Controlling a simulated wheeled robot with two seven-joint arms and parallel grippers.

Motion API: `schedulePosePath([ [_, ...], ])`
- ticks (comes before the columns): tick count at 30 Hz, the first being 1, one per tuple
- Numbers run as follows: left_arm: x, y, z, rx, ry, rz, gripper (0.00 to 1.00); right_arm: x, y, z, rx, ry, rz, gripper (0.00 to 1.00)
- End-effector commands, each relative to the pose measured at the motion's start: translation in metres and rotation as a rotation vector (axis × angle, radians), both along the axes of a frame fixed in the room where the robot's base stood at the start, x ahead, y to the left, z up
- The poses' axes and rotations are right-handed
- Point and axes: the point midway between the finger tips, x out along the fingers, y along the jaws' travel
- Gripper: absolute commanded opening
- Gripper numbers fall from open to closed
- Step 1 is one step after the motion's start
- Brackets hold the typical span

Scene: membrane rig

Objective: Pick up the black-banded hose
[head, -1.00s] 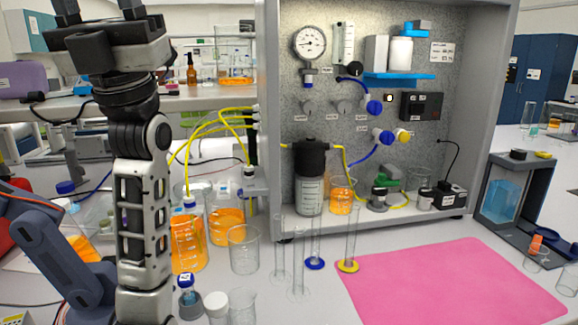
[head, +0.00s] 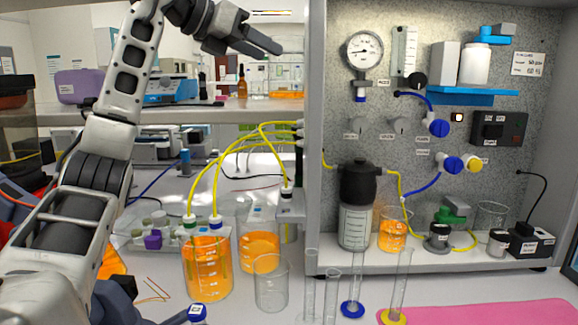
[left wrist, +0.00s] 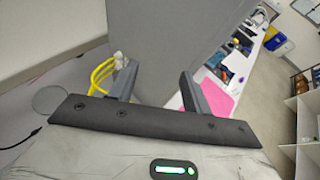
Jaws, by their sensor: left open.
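Several yellow hoses (head: 243,140) arch from ports on the rig's left side down to the bottles. They also show in the left wrist view (left wrist: 99,76), beside and beyond the left finger. My left gripper (head: 262,32) is raised above and left of the hose ports, level with the top of the rig. In the left wrist view the gripper (left wrist: 158,70) has its two fingers apart with nothing between them; the grey rig wall (left wrist: 165,45) lies beyond. My right gripper is not in view.
Bottles of orange liquid (head: 208,270) and an empty beaker (head: 271,285) stand below the hoses. Thin cylinders (head: 398,285) stand in front of the rig. A shelf (head: 215,116) runs behind, and a pink mat (head: 500,314) lies front right.

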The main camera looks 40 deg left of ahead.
Motion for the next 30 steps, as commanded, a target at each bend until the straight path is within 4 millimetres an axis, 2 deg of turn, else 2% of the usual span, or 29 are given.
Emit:
schedulePosePath([
  [1, 0.005, 0.003, -0.015, 0.026, 0.095, 0.029, 0.49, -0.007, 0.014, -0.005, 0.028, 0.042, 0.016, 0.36],
  [3, 0.013, -0.003, -0.047, 0.064, 0.254, 0.037, 0.49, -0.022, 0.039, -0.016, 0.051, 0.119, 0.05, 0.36],
  [6, 0.014, -0.004, -0.086, 0.112, 0.45, 0.066, 0.49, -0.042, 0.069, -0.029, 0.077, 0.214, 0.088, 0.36],
  [9, 0.01, -0.004, -0.116, 0.155, 0.614, 0.093, 0.49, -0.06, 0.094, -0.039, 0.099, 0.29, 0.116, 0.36],
  [12, 0.005, -0.003, -0.137, 0.185, 0.722, 0.116, 0.49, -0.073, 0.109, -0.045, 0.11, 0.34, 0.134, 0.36],
  [17, 0.01, -0.003, -0.166, 0.197, 0.768, 0.124, 0.49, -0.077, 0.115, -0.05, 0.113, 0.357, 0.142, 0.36],
  [24, 0.03, -0.005, -0.213, 0.196, 0.764, 0.122, 0.49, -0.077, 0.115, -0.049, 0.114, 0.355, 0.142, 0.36],
  [30, 0.041, -0.006, -0.238, 0.195, 0.759, 0.121, 0.49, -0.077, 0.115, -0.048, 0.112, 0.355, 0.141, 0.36],
])
